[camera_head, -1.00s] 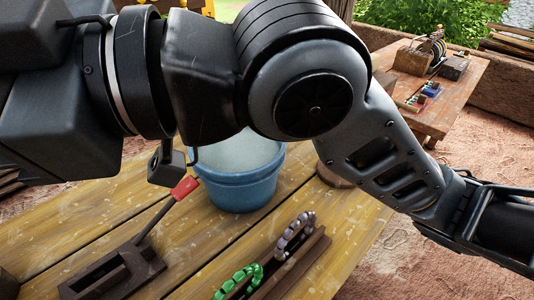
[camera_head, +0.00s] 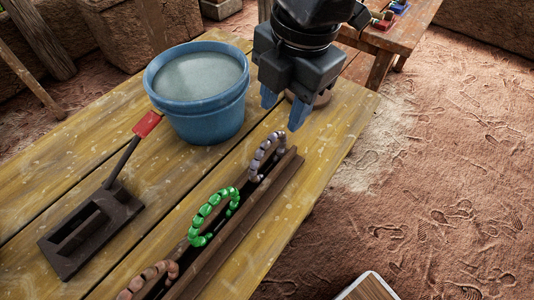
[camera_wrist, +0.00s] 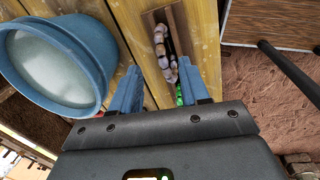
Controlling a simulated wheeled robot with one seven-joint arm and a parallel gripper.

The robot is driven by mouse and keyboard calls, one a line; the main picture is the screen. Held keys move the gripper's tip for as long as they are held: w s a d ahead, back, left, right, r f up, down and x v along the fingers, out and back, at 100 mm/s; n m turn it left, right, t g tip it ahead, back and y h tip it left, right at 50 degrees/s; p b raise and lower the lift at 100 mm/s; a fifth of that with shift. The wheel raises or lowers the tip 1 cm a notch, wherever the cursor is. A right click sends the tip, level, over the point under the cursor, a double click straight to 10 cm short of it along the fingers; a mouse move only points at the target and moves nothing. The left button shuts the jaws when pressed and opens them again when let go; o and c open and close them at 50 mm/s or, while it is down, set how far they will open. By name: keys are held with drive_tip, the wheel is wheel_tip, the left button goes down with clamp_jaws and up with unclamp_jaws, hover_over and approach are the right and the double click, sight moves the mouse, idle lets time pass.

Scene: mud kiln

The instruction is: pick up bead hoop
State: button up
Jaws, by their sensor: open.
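Several bead hoops stand upright in a dark slotted wooden rack (camera_head: 240,228) on the table. The grey-mauve bead hoop (camera_head: 266,156) is at the far end, the green bead hoop (camera_head: 212,216) in the middle, and a brown bead hoop (camera_head: 150,279) at the near end. My gripper (camera_head: 282,110) is open and empty, pointing down, above and just beyond the grey-mauve hoop. In the wrist view the grey-mauve hoop (camera_wrist: 165,50) lies ahead of the gap between my blue fingers (camera_wrist: 158,88). The green hoop (camera_wrist: 180,93) partly shows near the right finger.
A blue bucket (camera_head: 203,124) of pale liquid stands left of my gripper. A round brown object (camera_head: 306,99) sits behind my fingers. Bare sandy floor lies to the right.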

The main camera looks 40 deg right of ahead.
sight(278, 135)
drive_tip(key=shift+w+f+b, duration=0.25)
drive_tip(key=shift+f+b, duration=0.05)
drive_tip(key=shift+f, duration=1.65)
drive_tip(key=shift+w+f+b, duration=0.2)
drive_tip(key=shift+f+b, duration=0.05)
drive_tip(key=shift+f, duration=1.65)
drive_tip(key=shift+c, duration=0.3)
clamp_jaws()
